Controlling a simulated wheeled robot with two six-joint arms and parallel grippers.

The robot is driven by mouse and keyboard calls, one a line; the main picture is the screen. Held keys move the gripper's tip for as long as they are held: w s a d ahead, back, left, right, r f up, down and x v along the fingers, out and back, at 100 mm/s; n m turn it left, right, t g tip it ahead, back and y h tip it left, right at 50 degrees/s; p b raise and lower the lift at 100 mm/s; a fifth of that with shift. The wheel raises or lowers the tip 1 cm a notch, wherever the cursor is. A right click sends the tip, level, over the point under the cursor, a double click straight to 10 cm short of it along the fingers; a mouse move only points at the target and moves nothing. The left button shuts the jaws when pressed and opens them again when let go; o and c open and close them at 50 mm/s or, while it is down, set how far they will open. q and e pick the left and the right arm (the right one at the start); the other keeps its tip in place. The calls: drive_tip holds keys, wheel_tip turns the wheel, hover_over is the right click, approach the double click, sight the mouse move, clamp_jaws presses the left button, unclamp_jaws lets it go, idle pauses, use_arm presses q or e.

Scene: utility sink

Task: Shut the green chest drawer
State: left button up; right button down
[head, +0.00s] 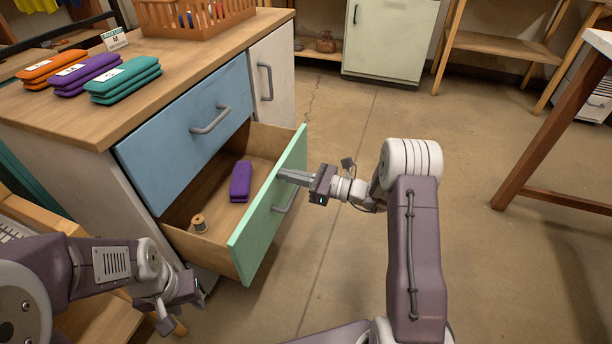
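The green chest drawer (268,212) stands pulled out below the blue drawer of the wooden-topped chest. Its grey handle (286,198) is on the front face. A purple folded item (241,181) and a small wooden spool (199,223) lie inside it. My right gripper (284,177) is at the upper part of the green front, close to the handle; whether it touches the front I cannot tell. Its fingers look close together, but their gap is not clear. My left gripper (168,318) is low at the left, in front of the chest and apart from the drawer; its fingers are hard to make out.
The blue drawer (187,132) above is shut. Folded orange, purple and teal items (124,80) and an orange basket (196,18) are on the chest top. A wooden table leg (552,125) stands at the right. The floor (480,260) right of the drawer is clear.

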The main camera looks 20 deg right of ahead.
drive_tip(key=x, duration=1.6)
drive_tip(key=shift+d, duration=0.1)
